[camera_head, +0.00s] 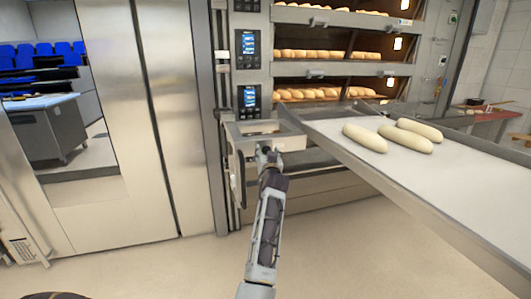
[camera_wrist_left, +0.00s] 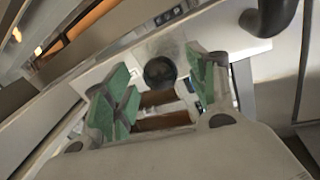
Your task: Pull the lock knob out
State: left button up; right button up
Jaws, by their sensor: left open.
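My left gripper (camera_head: 266,155) reaches up to the grey bracket (camera_head: 292,143) at the left end of the loader, below the oven control panels. In the left wrist view the gripper (camera_wrist_left: 160,88) is open, with a green-padded finger on each side. A round dark knob (camera_wrist_left: 160,72), seemingly the lock knob, shows between and just beyond the fingers on a pale plate. I cannot tell whether the fingers touch it. In the head view the knob cannot be made out behind the gripper. My right gripper is out of view.
The loader's pale belt (camera_head: 437,163) carries three dough loaves (camera_head: 404,138) and stretches to the right of my arm. Deck ovens (camera_head: 335,52) with bread stand behind. A black curved handle (camera_wrist_left: 272,18) is close at upper right in the wrist view. The floor in front is clear.

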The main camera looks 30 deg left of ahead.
pick_arm(q)
jog(key=shift+w+a, duration=0.2)
jog(key=shift+w, duration=0.1)
jog(key=shift+r, duration=0.1)
grip_shut()
dwell(0.4)
